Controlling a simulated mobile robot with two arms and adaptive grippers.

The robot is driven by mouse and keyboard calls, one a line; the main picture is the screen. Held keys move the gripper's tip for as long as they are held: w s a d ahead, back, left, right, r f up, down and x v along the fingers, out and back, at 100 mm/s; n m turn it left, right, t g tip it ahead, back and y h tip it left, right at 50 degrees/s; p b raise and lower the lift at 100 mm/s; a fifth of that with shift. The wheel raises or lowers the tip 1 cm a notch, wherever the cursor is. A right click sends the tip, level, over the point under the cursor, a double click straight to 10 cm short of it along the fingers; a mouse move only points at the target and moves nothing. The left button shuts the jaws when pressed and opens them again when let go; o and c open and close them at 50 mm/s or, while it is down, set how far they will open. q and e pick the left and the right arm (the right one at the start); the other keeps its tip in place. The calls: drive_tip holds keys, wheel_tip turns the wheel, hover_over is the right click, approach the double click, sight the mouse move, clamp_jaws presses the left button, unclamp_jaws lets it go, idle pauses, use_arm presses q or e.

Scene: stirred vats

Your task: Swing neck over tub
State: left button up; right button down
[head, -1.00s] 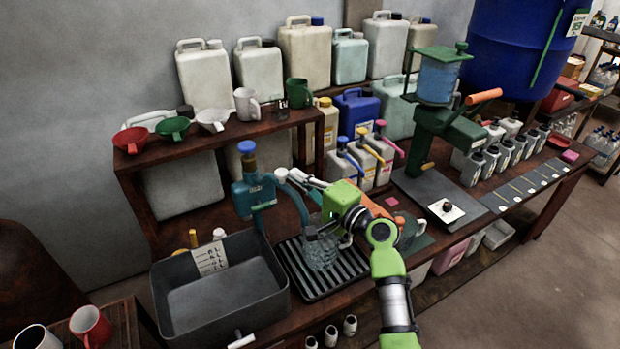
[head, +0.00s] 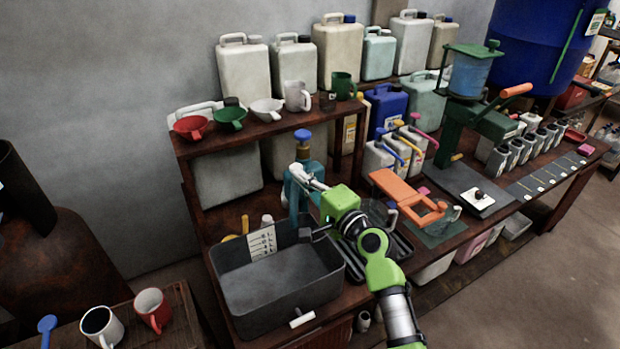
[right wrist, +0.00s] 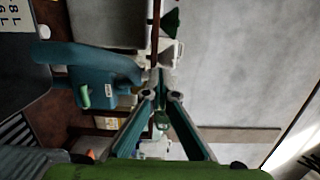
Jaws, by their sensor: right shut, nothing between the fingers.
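The tap has a blue knob (head: 302,136) and a teal body and neck (head: 292,200). It stands behind the back right corner of the dark grey tub (head: 232,292). The neck's lower end appears near the tub's back rim; whether it hangs over the tub is unclear. My right gripper (head: 299,174) is shut and empty, at the upper part of the tap and covering part of it. In the right wrist view, the closed fingers (right wrist: 160,88) are beside the tap's teal neck (right wrist: 120,68); contact is unclear. My left gripper is out of view.
The black ribbed drip tray (head: 400,247) lies right of the tub, partly behind my arm. The shelf (head: 230,142) with funnels and mugs rises behind. An orange tool (head: 395,187) and green press (head: 462,135) stand to the right. Red (head: 152,312) and white mugs stand front left.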

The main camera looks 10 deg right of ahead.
drive_tip(key=shift+w+a, duration=0.2)
drive_tip(key=shift+a, duration=0.85)
drive_tip(key=shift+a+r, duration=0.1)
drive_tip(key=shift+s, duration=0.1)
